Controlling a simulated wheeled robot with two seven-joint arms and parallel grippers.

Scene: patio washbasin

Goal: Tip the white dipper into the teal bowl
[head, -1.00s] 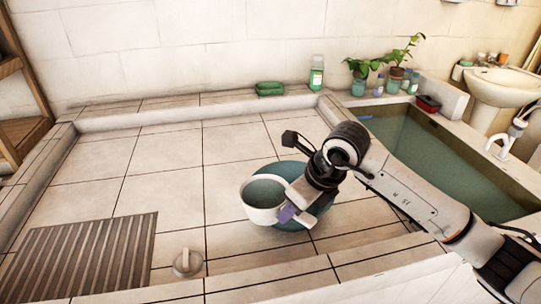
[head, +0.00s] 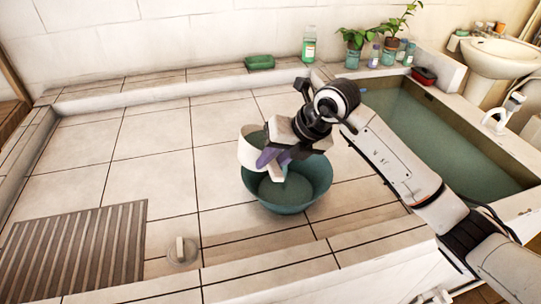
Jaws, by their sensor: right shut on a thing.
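The teal bowl (head: 316,184) stands on the tiled floor near the front ledge, right of centre, with a lighter surface inside it. The white dipper (head: 248,152) is held over the bowl's left rear side, tilted strongly toward the right. Its teal inside shows at the top. My right gripper (head: 275,157) is shut on the dipper, with the jaws partly hiding it. A pale strip below the gripper reaches into the bowl; I cannot tell if it is the handle or liquid. My left gripper is not in view.
A slatted drain mat (head: 75,250) and a round floor plug (head: 183,252) lie at the front left. A water-filled tub (head: 440,140) is at the right, with plants and bottles on its ledge. A green soap bar (head: 259,62) and a green bottle (head: 309,45) sit at the back.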

